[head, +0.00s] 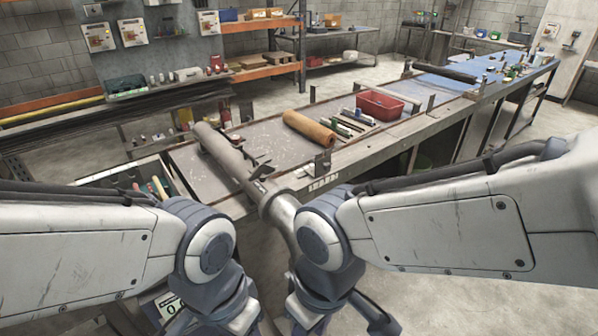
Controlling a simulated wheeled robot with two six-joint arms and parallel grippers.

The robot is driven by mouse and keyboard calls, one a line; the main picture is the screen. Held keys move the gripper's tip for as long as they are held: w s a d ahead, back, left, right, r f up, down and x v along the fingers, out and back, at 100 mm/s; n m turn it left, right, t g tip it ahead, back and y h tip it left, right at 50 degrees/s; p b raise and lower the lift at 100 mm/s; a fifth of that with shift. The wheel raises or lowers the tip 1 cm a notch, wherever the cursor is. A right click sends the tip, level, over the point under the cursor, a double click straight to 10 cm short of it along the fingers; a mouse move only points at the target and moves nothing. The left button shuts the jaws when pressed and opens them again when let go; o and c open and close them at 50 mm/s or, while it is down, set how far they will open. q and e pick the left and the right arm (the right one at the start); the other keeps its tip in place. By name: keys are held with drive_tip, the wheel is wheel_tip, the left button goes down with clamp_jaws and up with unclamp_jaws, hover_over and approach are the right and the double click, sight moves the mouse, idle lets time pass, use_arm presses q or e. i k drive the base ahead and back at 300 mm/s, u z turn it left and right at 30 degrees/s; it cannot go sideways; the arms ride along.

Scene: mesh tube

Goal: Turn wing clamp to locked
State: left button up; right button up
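A small dark wing-shaped piece (261,169), which looks like the wing clamp, stands beside the long grey tube (222,150) at the near end of the bench. Its exact angle and whether it is locked are too small to tell.
The bench (345,165) runs to the back right. On it are a rolled brown sheet (309,130), several thin tools and a red bin (379,105). An open drawer (160,190) with coloured items is at the left.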

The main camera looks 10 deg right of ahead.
sight(268, 171)
drive_tip(key=z, duration=0.1)
drive_tip(key=i, duration=0.45)
drive_tip(key=z, duration=0.1)
drive_tip(key=k, duration=0.3)
drive_tip(key=u, duration=0.95)
drive_tip(key=i, duration=0.7)
drive_tip(key=u, duration=0.1)
